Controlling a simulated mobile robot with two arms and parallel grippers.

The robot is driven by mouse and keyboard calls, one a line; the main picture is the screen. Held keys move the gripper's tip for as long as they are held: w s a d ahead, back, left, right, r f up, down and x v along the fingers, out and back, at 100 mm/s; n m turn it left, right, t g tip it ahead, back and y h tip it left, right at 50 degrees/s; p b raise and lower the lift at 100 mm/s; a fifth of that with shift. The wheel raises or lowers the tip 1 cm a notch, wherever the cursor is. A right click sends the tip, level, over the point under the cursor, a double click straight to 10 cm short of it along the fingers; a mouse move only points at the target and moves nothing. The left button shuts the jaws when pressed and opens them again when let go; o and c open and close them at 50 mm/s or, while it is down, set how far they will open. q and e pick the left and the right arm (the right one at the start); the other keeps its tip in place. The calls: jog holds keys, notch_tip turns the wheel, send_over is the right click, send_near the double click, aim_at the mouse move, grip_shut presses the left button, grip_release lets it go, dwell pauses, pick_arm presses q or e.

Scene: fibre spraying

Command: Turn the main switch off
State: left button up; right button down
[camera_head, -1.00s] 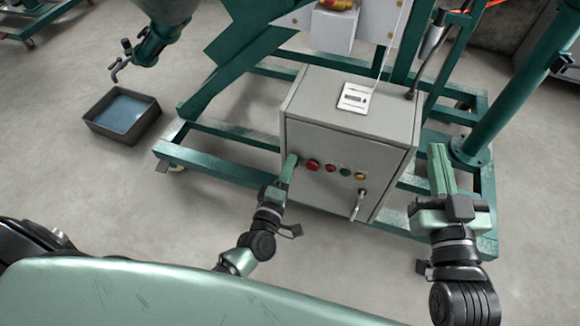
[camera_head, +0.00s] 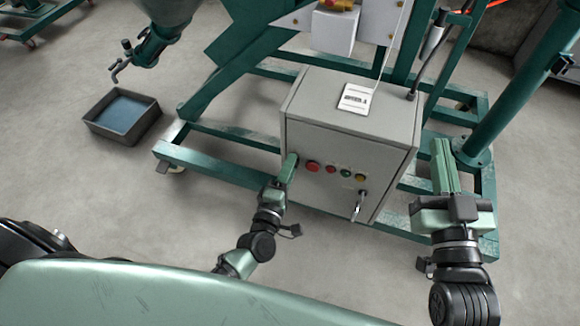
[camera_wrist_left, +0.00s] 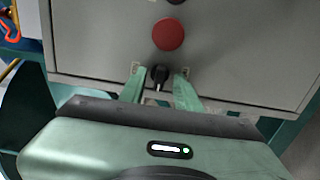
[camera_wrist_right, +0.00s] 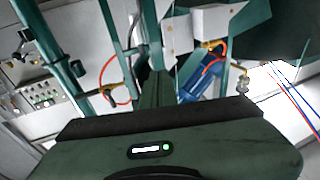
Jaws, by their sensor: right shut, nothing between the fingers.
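The grey control cabinet (camera_head: 345,150) has a red button (camera_head: 313,166) on its front, with small red, green and yellow lamps beside it. In the left wrist view a black rotary knob (camera_wrist_left: 159,74), apparently the main switch, sits beside the red button (camera_wrist_left: 168,35). My left gripper (camera_wrist_left: 160,78) is open, its two fingers on either side of the knob with a visible gap at each side. In the head view my left gripper (camera_head: 291,162) hides the knob. My right gripper (camera_head: 439,150) is shut and empty, to the right of the cabinet.
A handle (camera_head: 359,205) sticks out at the cabinet's lower right front. A green steel frame (camera_head: 225,161) surrounds the cabinet, with a green post (camera_head: 520,85) at the right. A grey tray (camera_head: 132,128) stands on the floor at left.

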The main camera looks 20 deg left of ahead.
pick_arm(q)
jog(key=shift+s, duration=0.1)
